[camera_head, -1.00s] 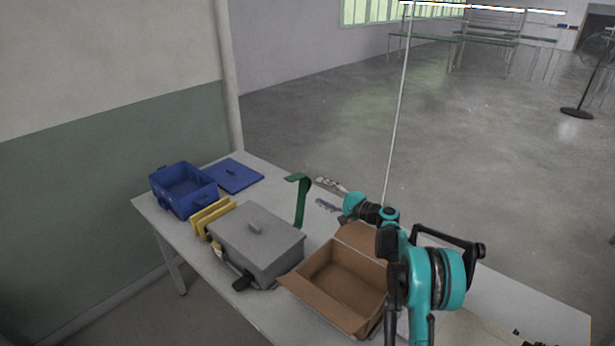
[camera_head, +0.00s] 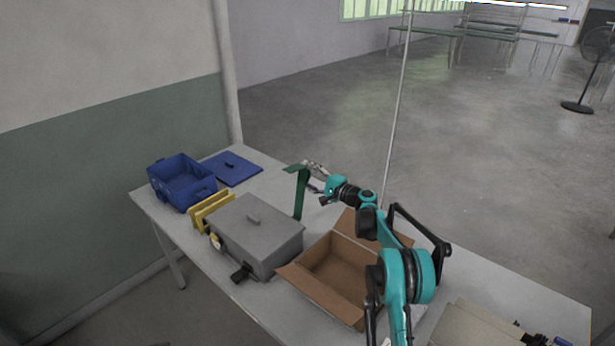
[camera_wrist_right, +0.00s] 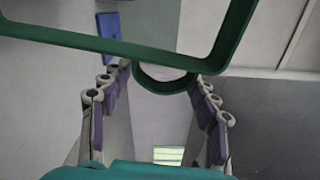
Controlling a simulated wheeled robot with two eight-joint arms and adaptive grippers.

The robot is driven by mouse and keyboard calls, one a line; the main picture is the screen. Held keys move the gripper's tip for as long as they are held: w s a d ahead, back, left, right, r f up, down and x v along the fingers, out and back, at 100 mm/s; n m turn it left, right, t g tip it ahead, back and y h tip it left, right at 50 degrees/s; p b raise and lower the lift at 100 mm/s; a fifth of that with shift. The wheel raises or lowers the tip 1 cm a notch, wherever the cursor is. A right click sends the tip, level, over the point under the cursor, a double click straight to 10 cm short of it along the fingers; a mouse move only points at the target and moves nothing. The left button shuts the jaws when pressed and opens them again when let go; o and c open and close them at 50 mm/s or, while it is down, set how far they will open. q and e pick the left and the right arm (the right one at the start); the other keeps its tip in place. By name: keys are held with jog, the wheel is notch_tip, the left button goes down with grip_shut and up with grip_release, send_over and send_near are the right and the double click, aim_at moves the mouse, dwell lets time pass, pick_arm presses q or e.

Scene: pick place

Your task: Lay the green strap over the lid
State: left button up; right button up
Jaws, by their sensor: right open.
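The green strap (camera_head: 300,198) stands upright on the table behind the grey box, its top end bent over to the left. The grey box (camera_head: 262,256) has its grey lid (camera_head: 276,226) on, with a small handle on top. My right gripper (camera_head: 317,180) is just right of the strap's upper part. In the right wrist view the open fingers (camera_wrist_right: 160,78) point toward the strap (camera_wrist_right: 110,43), which crosses above and between the fingertips. I cannot tell whether they touch it. My left gripper is not in view.
An open cardboard box (camera_head: 318,294) stands right of the grey box, below my right arm. Yellow pieces (camera_head: 207,208), an open blue bin (camera_head: 181,184) and a blue lid (camera_head: 234,172) are to the left. A dark latch (camera_head: 241,273) sticks out at the grey box's front.

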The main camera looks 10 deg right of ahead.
grip_shut()
jog(key=shift+s+a+r+n, duration=0.3)
jog(key=shift+a, duration=0.1)
jog(key=s+a+r+n, duration=0.2)
jog(key=s+a+n, duration=0.4)
jog(key=a, duration=0.2)
jog(key=shift+s+n+p, duration=0.15)
jog(key=shift+n+p, duration=0.15)
jog(key=shift+p, duration=0.1)
grip_release()
